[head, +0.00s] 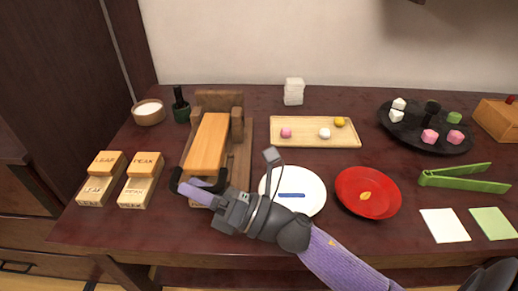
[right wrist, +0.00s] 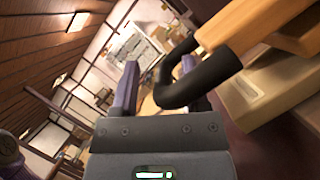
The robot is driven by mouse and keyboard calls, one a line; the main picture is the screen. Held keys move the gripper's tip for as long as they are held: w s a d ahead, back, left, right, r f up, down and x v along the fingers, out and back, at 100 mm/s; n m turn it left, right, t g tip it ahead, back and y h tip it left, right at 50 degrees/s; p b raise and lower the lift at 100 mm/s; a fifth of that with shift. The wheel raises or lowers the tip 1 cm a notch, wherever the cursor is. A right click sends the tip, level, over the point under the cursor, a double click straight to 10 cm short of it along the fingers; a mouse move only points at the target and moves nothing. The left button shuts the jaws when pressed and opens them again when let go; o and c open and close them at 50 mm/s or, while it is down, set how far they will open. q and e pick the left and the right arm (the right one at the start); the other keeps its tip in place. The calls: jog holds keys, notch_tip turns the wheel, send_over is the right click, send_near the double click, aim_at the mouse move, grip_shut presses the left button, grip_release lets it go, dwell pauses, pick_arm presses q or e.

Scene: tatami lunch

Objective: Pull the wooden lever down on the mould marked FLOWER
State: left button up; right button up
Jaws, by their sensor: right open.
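The wooden lever (head: 207,146) belongs to the press on the left part of the table. It runs from a dark hinge block (head: 219,101) towards the front edge and ends in a black bent handle (head: 175,178). In the right wrist view the handle (right wrist: 202,80) joins the lever's orange wood (right wrist: 255,20), above a pale block (right wrist: 265,90) whose label I cannot read. The word FLOWER is not readable. My right gripper (head: 203,189) is open at the handle; its purple fingers (right wrist: 157,85) stand on either side of part of the bar. My left gripper is not seen.
Blocks marked LEAF (head: 95,190) and PEAK (head: 138,192) stand left of the press. A white plate (head: 313,185) and a red plate (head: 380,205) lie right of it. A wooden tray (head: 300,143) with small sweets lies behind. A bowl (head: 148,117) stands back left.

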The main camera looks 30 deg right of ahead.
jog(key=v, duration=0.5)
jog(key=s+d+p, duration=0.1)
jog(key=s+d, duration=0.2)
jog(key=s, duration=0.1)
jog(key=s+d+p, duration=0.1)
jog(key=s+d, duration=0.3)
jog(key=shift+r+p, duration=0.15)
jog(key=shift+p, duration=0.15)
jog(key=shift+s+d, duration=0.35)
jog(key=shift+s, duration=0.1)
